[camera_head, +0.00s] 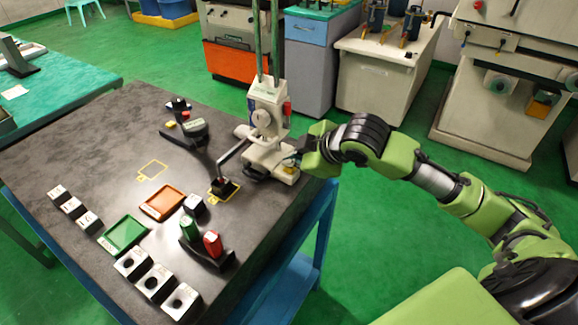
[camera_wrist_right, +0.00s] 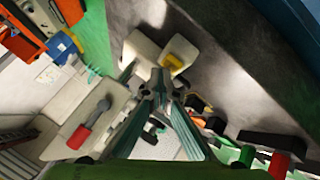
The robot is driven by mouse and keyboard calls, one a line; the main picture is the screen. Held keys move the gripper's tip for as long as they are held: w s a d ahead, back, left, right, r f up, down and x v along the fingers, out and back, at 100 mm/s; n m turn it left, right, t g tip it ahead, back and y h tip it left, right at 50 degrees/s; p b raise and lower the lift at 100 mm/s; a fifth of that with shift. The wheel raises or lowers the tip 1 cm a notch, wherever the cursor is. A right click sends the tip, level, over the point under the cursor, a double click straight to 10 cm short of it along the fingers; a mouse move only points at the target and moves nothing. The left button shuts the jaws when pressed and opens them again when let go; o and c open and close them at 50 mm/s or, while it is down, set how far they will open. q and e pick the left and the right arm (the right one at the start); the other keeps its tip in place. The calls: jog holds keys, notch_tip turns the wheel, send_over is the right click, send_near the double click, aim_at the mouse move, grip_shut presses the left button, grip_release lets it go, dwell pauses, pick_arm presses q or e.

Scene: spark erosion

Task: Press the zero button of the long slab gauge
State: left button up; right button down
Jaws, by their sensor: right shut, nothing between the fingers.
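A white gauge (camera_head: 262,118) with tall green columns stands near the table's right edge on a pale base (camera_head: 262,160). A yellow button (camera_wrist_right: 176,63) shows on a pale block in the right wrist view. A darker gauge (camera_head: 192,128) with a small display stands further left, with a yellow part on its side. I cannot tell for certain which is the long slab gauge. My right gripper (camera_head: 303,160) is shut and empty beside the white gauge's base. In the right wrist view its fingertips (camera_wrist_right: 158,78) appear just short of the yellow button; contact is unclear. My left gripper is out of view.
On the dark table (camera_head: 95,140) are a green tray (camera_head: 124,235), an orange tray (camera_head: 164,202), several marked blocks, and a dark holder (camera_head: 208,254) with green and red cylinders. Machines stand behind. The table's far left is clear.

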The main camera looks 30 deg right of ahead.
aim_at(292, 169)
dwell(0.5)
jog(key=shift+f, duration=0.45)
jog(key=shift+r+p, duration=0.4)
jog(key=shift+p, duration=0.5)
notch_tip(292, 169, up, 6)
jog(key=p, duration=0.7)
jog(key=shift+r+p, duration=0.1)
jog(key=shift+p, duration=0.25)
